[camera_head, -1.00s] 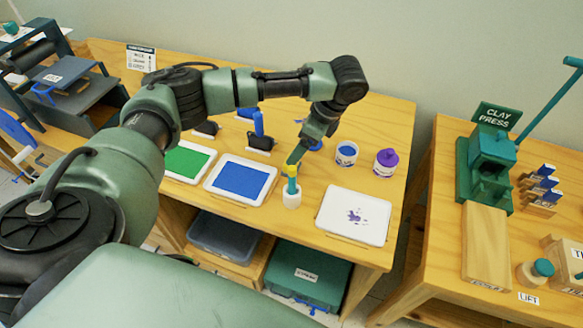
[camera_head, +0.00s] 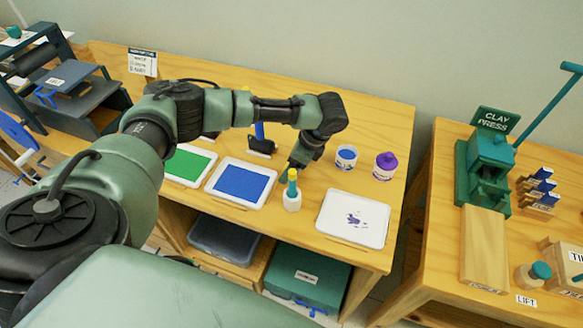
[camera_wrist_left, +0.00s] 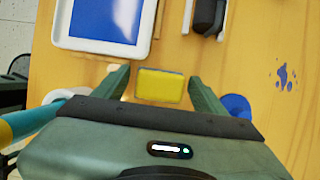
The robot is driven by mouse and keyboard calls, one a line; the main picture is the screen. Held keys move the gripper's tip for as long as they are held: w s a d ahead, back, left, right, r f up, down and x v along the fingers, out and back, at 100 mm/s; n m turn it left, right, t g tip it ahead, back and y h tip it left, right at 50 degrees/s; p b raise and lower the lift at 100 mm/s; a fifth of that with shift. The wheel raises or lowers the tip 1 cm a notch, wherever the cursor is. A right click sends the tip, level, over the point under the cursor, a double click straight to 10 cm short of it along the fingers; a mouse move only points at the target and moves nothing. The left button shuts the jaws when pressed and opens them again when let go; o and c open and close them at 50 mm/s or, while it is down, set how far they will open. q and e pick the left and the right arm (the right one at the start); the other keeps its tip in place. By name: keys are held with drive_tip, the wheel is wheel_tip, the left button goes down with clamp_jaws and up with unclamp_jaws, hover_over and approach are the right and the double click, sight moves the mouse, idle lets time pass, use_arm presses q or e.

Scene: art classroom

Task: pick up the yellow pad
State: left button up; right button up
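The yellow pad (camera_wrist_left: 160,86) lies on the wooden table in the left wrist view. It sits between the two fingers of my left gripper (camera_wrist_left: 163,90), with a gap on each side. The fingers are open, and one reaches along each side of the pad. In the head view my left gripper (camera_head: 297,163) points down at the table, behind the white cup with the teal, yellow-tipped handle. The pad cannot be made out there, and the hand hides that spot. My right gripper is not in view.
A white cup (camera_head: 292,201) with a teal handle stands close to the hand. A blue ink tray (camera_head: 240,182) and green tray (camera_head: 187,165) are left; a white sheet (camera_head: 353,218) with purple blots is right. Jars (camera_head: 346,157) stand behind. A blue round thing (camera_wrist_left: 236,105) is beside the right finger.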

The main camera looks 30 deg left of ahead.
use_arm(q)
drive_tip(key=c, duration=1)
drive_tip(key=shift+c, duration=0.2)
wheel_tip(320, 180, up, 20)
